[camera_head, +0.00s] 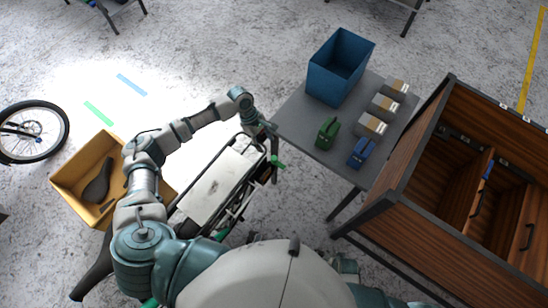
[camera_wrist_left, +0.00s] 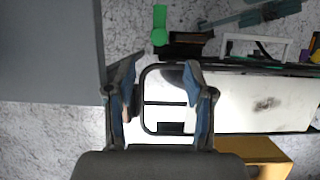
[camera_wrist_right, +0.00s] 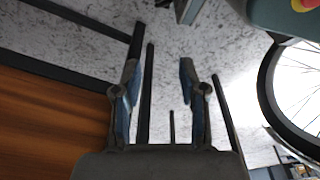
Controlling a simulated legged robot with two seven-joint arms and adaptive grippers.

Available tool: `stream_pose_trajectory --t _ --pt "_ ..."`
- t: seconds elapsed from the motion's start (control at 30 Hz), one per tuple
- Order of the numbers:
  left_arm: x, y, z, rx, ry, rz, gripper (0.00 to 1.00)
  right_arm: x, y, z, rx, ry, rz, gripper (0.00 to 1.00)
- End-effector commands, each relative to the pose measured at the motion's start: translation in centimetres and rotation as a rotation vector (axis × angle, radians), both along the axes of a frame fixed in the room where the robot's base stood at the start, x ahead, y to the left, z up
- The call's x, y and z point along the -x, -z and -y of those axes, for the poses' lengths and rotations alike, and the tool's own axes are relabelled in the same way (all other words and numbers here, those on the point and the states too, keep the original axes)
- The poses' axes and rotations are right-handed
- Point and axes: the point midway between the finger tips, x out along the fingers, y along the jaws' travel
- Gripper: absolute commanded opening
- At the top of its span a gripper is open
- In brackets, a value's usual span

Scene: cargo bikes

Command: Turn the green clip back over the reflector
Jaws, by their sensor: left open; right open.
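The green clip (camera_head: 278,163) is at the rear end of the cargo bike's white rack (camera_head: 222,177). In the left wrist view the clip (camera_wrist_left: 160,25) stands up beside a small dark block (camera_wrist_left: 190,43), which may be the reflector. The clip is swung out to the block's side, not over it. My left gripper (camera_head: 268,127) is above the rack's end, near the table edge, open and empty. The clip lies beyond its fingertips (camera_wrist_left: 160,72), apart from them. My right gripper (camera_wrist_right: 160,68) is open and empty; in the head view my own body hides its fingers.
A grey table (camera_head: 297,118) carries a blue bin (camera_head: 325,82), several boxes, a green item (camera_head: 327,134) and a blue item (camera_head: 361,153). A wooden cabinet (camera_head: 400,215) stands at right.

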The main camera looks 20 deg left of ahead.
Motion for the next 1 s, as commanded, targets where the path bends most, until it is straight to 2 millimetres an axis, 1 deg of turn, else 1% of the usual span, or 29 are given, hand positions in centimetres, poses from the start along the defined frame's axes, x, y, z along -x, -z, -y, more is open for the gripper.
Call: stream_pose_trajectory --t 0.03,0.2,0.3,0.4,0.5,0.6,0.9,0.97,1.0 --pt "0.2 1.5 0.6 0.000 0.001 -0.003 0.54 -0.3 -0.3 0.0 -0.001 0.001 0.003 0.42" --pt "0.6 5.2 2.0 0.001 0.001 -0.002 0.54 -1.2 -2.2 -0.2 -0.001 0.003 0.012 0.42" --pt "0.8 7.1 2.6 0.001 0.000 -0.003 0.54 -1.6 -3.3 -0.3 -0.001 0.004 0.015 0.42" --pt "1.0 8.5 3.3 0.001 0.001 -0.001 0.54 -1.8 -4.2 -0.3 -0.001 0.005 0.017 0.42" --pt "1.1 9.5 3.6 0.001 0.000 0.001 0.54 -2.1 -4.9 -0.3 -0.001 0.006 0.020 0.42" --pt "1.1 10.0 3.8 0.001 0.000 0.001 0.54 -2.2 -5.3 -0.3 -0.001 0.006 0.020 0.42" --pt "1.1 10.1 3.9 0.002 -0.001 0.001 0.54 -2.2 -5.5 -0.3 -0.001 0.006 0.019 0.42" --pt "1.1 10.1 3.9 0.002 -0.001 0.001 0.39 -2.3 -5.5 -0.3 -0.001 0.006 0.019 0.42" --pt "1.1 10.1 3.9 0.002 -0.001 0.001 0.29 -2.3 -5.5 -0.3 -0.001 0.006 0.019 0.42"
